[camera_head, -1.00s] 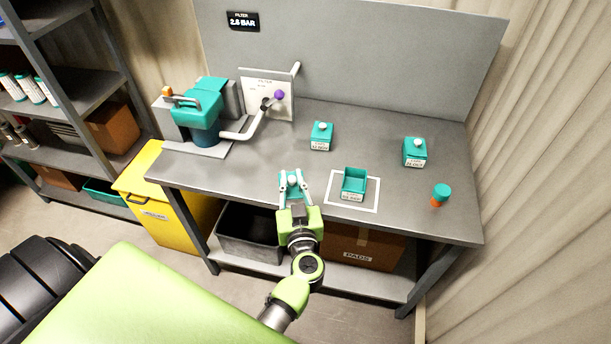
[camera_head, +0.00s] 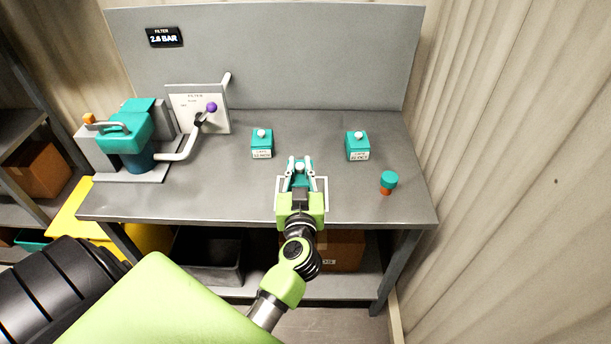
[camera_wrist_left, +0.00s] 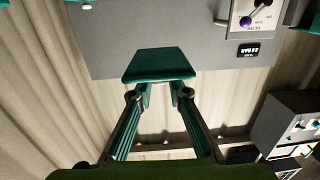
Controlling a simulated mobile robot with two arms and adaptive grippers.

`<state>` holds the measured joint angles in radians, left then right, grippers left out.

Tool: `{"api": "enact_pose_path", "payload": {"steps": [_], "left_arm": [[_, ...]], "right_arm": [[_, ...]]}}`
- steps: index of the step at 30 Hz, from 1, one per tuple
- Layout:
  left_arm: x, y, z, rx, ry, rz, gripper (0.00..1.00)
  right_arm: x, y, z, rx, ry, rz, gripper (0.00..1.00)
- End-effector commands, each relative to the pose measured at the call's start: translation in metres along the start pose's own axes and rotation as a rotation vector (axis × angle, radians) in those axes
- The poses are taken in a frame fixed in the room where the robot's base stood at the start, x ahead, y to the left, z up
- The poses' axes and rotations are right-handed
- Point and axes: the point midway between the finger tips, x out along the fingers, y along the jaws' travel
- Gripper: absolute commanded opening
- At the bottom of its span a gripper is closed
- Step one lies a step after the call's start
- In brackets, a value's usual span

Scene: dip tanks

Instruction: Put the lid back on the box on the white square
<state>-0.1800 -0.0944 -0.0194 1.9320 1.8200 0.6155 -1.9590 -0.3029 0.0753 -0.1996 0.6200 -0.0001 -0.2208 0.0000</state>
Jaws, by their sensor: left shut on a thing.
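My left gripper (camera_head: 300,172) is shut on a teal lid with a white knob (camera_head: 299,167). The lid also shows between the fingertips in the left wrist view (camera_wrist_left: 158,66). In the head view the lid is over the spot of the open box on the white square (camera_head: 326,190). The gripper and lid hide most of that box and square. I cannot tell whether the lid touches the box. My right gripper is not in view.
Two closed teal boxes with white knobs stand behind, one at left (camera_head: 262,146) and one at right (camera_head: 357,148). A teal-and-orange small container (camera_head: 388,182) stands right of the gripper. A filter unit (camera_head: 125,140) with a purple-knobbed lever (camera_head: 211,107) is at the left.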

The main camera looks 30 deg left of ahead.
Motion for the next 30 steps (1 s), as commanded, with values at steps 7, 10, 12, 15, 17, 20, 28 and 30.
{"api": "enact_pose_path", "payload": {"steps": [7, 10, 12, 15, 17, 20, 28, 30], "left_arm": [[0.053, 0.002, 0.041, 0.001, 0.000, 0.000, 0.02], [0.064, 0.002, 0.053, 0.001, 0.000, -0.001, 0.02], [0.069, 0.003, 0.058, 0.000, 0.000, 0.000, 0.02], [0.073, 0.003, 0.062, 0.000, 0.000, 0.000, 0.02], [0.078, 0.003, 0.067, 0.000, 0.000, 0.000, 0.02], [0.082, 0.003, 0.085, 0.002, -0.002, 0.000, 0.02], [0.082, 0.003, 0.099, 0.000, 0.001, 0.000, 0.02], [0.082, 0.003, 0.099, -0.001, 0.000, 0.000, 0.02]], "right_arm": [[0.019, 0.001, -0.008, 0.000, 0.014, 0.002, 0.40], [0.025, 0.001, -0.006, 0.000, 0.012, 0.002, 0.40], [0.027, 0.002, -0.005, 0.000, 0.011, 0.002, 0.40], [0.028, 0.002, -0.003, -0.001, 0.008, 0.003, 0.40], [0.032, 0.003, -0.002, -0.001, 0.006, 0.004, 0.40], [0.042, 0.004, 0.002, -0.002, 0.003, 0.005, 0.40], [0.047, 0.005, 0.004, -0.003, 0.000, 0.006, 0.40], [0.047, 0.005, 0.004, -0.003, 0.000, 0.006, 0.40]]}}
